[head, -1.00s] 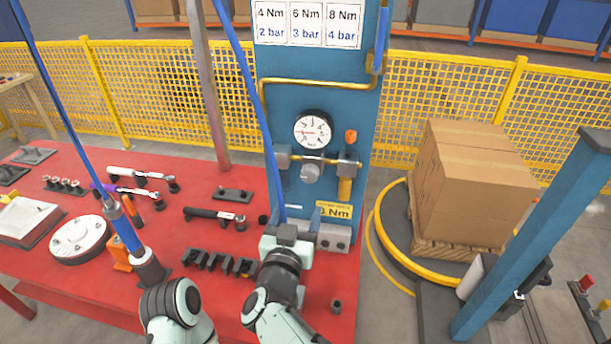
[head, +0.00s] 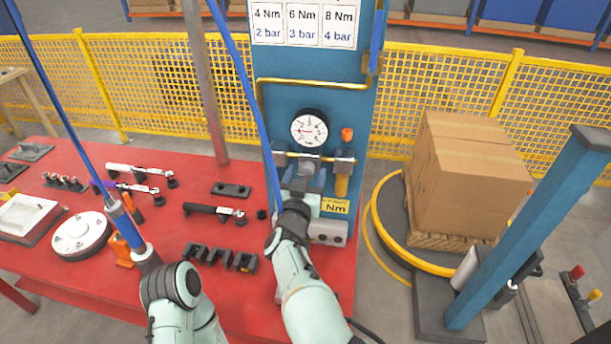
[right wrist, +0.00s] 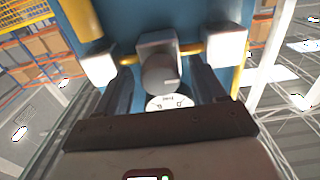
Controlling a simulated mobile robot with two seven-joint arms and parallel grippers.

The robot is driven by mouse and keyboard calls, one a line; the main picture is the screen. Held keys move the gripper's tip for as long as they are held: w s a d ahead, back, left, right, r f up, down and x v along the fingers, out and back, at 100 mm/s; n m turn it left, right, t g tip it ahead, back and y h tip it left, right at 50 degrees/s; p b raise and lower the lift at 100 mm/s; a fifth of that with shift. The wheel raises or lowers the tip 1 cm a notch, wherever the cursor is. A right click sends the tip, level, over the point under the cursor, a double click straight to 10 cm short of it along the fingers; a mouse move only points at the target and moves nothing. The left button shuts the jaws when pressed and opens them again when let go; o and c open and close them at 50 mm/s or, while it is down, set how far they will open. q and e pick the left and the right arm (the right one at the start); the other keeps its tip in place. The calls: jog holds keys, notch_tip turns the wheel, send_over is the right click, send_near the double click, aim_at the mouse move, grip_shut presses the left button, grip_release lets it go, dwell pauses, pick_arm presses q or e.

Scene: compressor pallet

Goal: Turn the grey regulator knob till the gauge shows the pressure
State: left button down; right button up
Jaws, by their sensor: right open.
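The grey regulator knob (right wrist: 160,73) shows in the right wrist view between the two dark fingers of my right gripper (right wrist: 162,88), which is open around it without visible contact. In the head view the right gripper (head: 307,178) is at the regulator on the blue panel (head: 270,100) and covers most of the knob. The round white gauge (head: 309,128) sits just above. Its needle points about left; the exact reading is too small to tell. A yellow label (head: 334,206) shows "Nm"; its digit is hidden.
A chart (head: 303,24) pairs 4, 6 and 8 Nm with 2, 3 and 4 bar. A blue hose (head: 250,85) runs down close to my right gripper. Tools and black blocks lie on the red table (head: 200,170). Cartons (head: 470,175) stand right of the panel.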

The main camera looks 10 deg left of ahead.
jog(key=c, duration=1.1)
jog(key=shift+o, duration=0.2)
